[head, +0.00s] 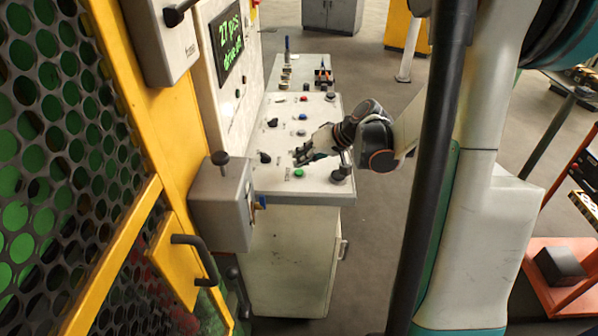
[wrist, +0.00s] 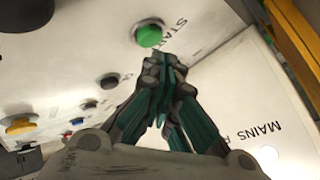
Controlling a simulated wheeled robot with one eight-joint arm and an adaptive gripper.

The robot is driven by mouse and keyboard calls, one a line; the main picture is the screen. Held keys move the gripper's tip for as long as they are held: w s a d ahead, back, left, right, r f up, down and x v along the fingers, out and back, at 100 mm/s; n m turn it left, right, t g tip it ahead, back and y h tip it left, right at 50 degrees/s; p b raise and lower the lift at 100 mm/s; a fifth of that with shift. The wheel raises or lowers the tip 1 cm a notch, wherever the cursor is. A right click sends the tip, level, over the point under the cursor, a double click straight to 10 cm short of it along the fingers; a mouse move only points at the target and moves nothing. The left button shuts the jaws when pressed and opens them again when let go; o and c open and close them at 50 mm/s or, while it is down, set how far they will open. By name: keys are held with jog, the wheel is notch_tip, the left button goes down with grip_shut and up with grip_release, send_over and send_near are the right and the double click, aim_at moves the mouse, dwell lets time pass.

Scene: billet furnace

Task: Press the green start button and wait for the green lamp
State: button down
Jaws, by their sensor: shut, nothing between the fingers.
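The green start button (head: 299,173) sits near the front edge of the white control console (head: 310,189). In the wrist view the green button (wrist: 149,36) is at the top centre, with part of the word "START" beside it. My gripper (head: 301,155) is over the console, just behind the button in the head view. In the wrist view the fingertips of my gripper (wrist: 166,62) are together, empty, and close to the button. I cannot tell whether they touch it. I cannot pick out a green lamp with certainty.
Other knobs and buttons, including a blue button (head: 302,117) and a black knob (head: 265,157), stand around my gripper. A grey box (head: 222,205) with a black knob is at the console's left. A display (head: 228,40) with green text is on the upright panel.

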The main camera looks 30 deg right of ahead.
aim_at(301, 170)
jog(key=shift+f+b, duration=0.35)
jog(key=shift+f, duration=0.05)
jog(key=shift+f+b, duration=0.4)
jog(key=shift+f, duration=0.05)
dwell(0.6)
jog(key=shift+r, duration=0.1)
jog(key=shift+r+p, duration=0.65)
jog(key=shift+r, duration=0.15)
jog(key=shift+r, duration=0.1)
jog(key=shift+r+p, duration=1.85)
jog(key=shift+r, duration=0.6)
